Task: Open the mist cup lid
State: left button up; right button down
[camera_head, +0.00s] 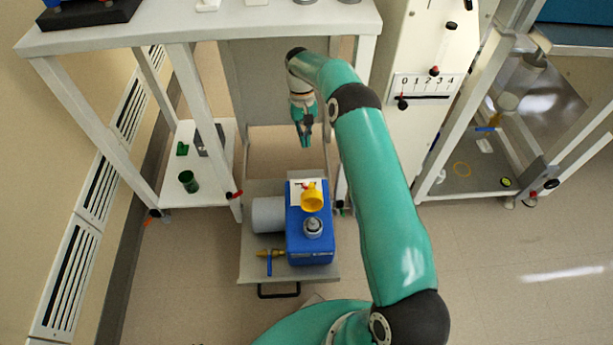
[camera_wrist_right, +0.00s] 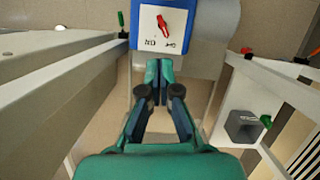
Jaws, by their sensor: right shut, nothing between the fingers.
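A blue box-shaped machine (camera_head: 310,253) stands on a pull-out shelf. On its top is a round grey cup-like fitting (camera_head: 313,227). A yellow round lid-like part (camera_head: 312,201) sits just behind the fitting and looks tilted up, leaving the fitting uncovered; I cannot tell how it is hinged. My right gripper (camera_head: 305,141) is shut and empty, behind and apart from the machine. In the right wrist view its closed fingers (camera_wrist_right: 159,70) point towards the machine's blue edge (camera_wrist_right: 198,38) and white switch panel (camera_wrist_right: 150,30). The yellow part is outside that view. My left gripper is not in view.
The shelf (camera_head: 256,187) carries a grey cylinder (camera_head: 268,214) and a brass fitting with a blue handle (camera_head: 269,254). White frame legs (camera_head: 204,130) flank the gap where my right gripper hangs. A green cup (camera_head: 188,181) stands on the low left shelf.

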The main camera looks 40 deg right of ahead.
jog(key=s+a+f+b, duration=0.1)
jog(key=s+a+f, duration=0.2)
jog(key=s+f, duration=0.2)
jog(key=shift+x, duration=1.85)
jog(key=shift+w+a, duration=0.1)
jog(key=shift+w, duration=0.1)
